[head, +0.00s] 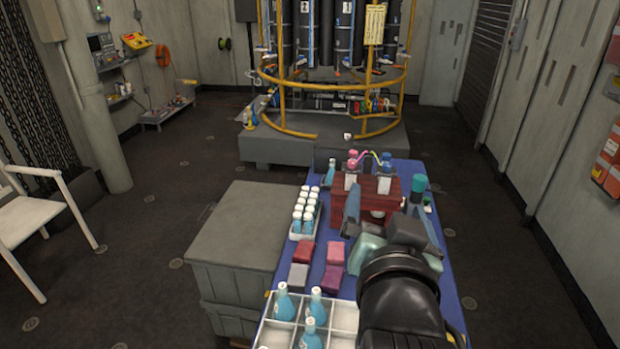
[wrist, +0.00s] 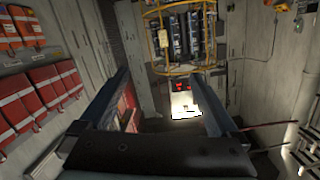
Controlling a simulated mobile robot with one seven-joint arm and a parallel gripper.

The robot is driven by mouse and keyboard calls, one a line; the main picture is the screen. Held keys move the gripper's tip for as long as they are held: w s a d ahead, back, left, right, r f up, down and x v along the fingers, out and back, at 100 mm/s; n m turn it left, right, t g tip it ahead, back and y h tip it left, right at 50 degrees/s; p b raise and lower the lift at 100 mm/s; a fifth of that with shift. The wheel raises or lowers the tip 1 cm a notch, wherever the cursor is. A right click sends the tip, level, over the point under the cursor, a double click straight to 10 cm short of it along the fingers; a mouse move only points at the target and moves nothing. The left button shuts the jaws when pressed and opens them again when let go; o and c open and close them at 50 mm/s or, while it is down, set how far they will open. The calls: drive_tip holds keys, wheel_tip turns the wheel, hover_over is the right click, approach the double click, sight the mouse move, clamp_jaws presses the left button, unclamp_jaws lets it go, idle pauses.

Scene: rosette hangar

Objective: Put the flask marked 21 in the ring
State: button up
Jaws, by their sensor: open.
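Three blue flasks with white tops, a left one (head: 284,303), a right one (head: 316,304) and a front one (head: 310,335), stand in a white divided crate (head: 344,317) at the table's near end. Another small blue flask (head: 330,173) stands at the table's far left. No number is readable, so I cannot tell which is 21. A yellow circular frame (head: 275,75) surrounds dark cylinders at the back; I cannot tell whether it is the ring. My gripper (head: 385,203) is over the table's right part, open and empty. Its spread fingers (wrist: 160,78) show in the wrist view.
A blue table (head: 455,310) bears a rack of white-capped bottles (head: 305,213), red and grey blocks (head: 305,252), and a dark red stand (head: 369,200) with two bottles. A grey lidded crate (head: 238,225) stands left of it. A white chair (head: 40,215) is farther left.

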drive_tip(key=s+a+r+n+t+y, duration=0.1)
drive_tip(key=s+a+r+n+t, duration=0.1)
drive_tip(key=r, duration=0.7)
drive_tip(key=s+a+r+n+t+y, duration=0.1)
drive_tip(key=s+a+r+t, duration=0.4)
drive_tip(key=r, duration=0.5)
drive_tip(key=s+a+r+n+t+y, duration=0.2)
drive_tip(key=s+a+r+t, duration=0.2)
drive_tip(key=r, duration=0.5)
drive_tip(key=shift+s+a+r+n+t, duration=0.2)
drive_tip(key=shift+a+r+n+t, duration=0.15)
drive_tip(key=shift+a, duration=0.35)
